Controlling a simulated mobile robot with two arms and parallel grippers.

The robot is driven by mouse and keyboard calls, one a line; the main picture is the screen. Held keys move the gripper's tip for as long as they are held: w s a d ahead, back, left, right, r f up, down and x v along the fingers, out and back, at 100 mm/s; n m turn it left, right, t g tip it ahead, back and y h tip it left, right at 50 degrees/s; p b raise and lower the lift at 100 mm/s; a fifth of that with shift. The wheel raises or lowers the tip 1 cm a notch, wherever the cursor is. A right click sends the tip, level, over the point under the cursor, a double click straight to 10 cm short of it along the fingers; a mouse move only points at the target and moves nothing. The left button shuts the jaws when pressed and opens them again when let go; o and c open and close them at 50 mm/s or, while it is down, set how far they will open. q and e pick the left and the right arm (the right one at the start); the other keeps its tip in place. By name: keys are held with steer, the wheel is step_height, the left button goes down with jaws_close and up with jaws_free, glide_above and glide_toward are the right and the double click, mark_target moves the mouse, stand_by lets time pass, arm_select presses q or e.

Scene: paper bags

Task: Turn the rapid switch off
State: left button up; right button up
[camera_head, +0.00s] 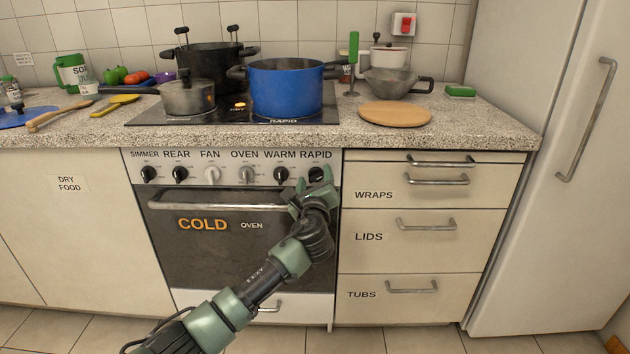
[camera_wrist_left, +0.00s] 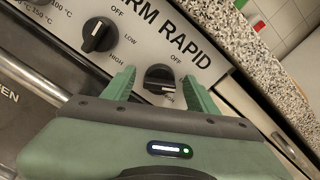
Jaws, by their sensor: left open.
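The rapid switch is a black knob (camera_head: 315,173) at the right end of the stove panel, under the label RAPID. In the left wrist view the rapid knob (camera_wrist_left: 160,79) stands between my two green fingertips, its pointer line roughly level. The fingers are apart from it on both sides. My left gripper (camera_head: 312,185) is open in front of the knob and partly hides it; it also shows in the left wrist view (camera_wrist_left: 160,88). The label OFF shows above the knob and part of a label below it. My right gripper is not in view.
The warm knob (camera_head: 281,174) is close on the left. A blue pot (camera_head: 287,90) stands on the hob (camera_head: 150,116) marked RAPID. The oven handle (camera_head: 218,206) runs below the panel. Drawers (camera_head: 400,195) with handles are on the right.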

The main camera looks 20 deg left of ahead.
arm_select(q)
jaws_close()
steer(key=shift+f+n, duration=0.1)
steer(key=shift+n, duration=0.2)
steer(key=n, duration=0.2)
steer(key=shift+n, duration=0.3)
steer(key=n, duration=0.2)
steer(key=shift+f+n, duration=0.1)
steer(key=shift+n, duration=0.3)
steer(key=n+b, duration=0.1)
steer(key=n, duration=0.3)
steer(key=shift+f+n, duration=0.1)
steer(key=shift+n, duration=1)
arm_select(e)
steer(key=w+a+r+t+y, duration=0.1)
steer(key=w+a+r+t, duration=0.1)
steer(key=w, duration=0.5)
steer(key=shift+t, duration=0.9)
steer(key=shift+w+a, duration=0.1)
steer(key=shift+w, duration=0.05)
